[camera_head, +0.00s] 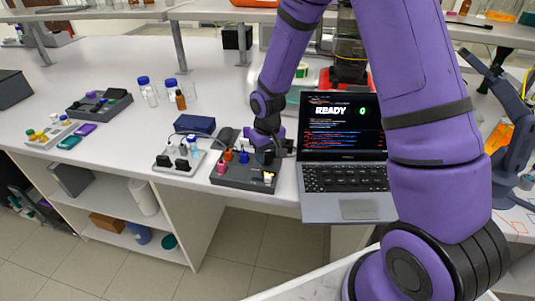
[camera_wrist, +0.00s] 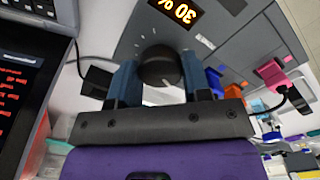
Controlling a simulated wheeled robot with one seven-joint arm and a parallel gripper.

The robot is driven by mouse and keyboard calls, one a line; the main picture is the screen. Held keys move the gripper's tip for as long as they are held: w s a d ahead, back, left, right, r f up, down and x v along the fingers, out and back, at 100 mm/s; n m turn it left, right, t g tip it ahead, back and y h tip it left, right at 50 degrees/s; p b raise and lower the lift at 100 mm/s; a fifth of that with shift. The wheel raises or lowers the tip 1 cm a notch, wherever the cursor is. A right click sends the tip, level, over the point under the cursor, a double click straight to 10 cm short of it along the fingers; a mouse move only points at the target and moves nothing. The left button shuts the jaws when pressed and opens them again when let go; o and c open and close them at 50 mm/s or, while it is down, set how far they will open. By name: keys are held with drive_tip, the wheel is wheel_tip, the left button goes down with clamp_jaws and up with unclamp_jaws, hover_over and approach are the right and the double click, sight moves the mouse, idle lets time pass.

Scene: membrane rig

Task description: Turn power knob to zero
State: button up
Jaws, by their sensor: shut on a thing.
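The black round power knob (camera_wrist: 158,62) sits on the grey control box, with white tick marks around it. My gripper (camera_wrist: 160,76) has its two blue fingers shut on the knob, one on each side. The orange display (camera_wrist: 176,11) beside the knob appears upside down and reads 30 %. In the head view my gripper (camera_head: 272,152) is at the box's back right corner, and the knob is mostly hidden there. The dark grey control box (camera_head: 232,181) stands on the bench to the left of the laptop.
Blue, orange and pink plugs (camera_wrist: 270,72) with cables stand on the box. The open laptop (camera_head: 345,150) shows READY and a green 0, close to the right of my gripper. A light socket block (camera_head: 178,164) lies left. Bottles (camera_head: 147,92) stand farther back.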

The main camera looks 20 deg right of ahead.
sight(268, 155)
drive_tip(key=n, duration=1.3)
drive_tip(key=shift+n, duration=0.3)
idle(0.4)
drive_tip(key=o, duration=0.9)
wheel_tip(268, 155, up, 11)
drive_tip(key=shift+f, duration=0.1)
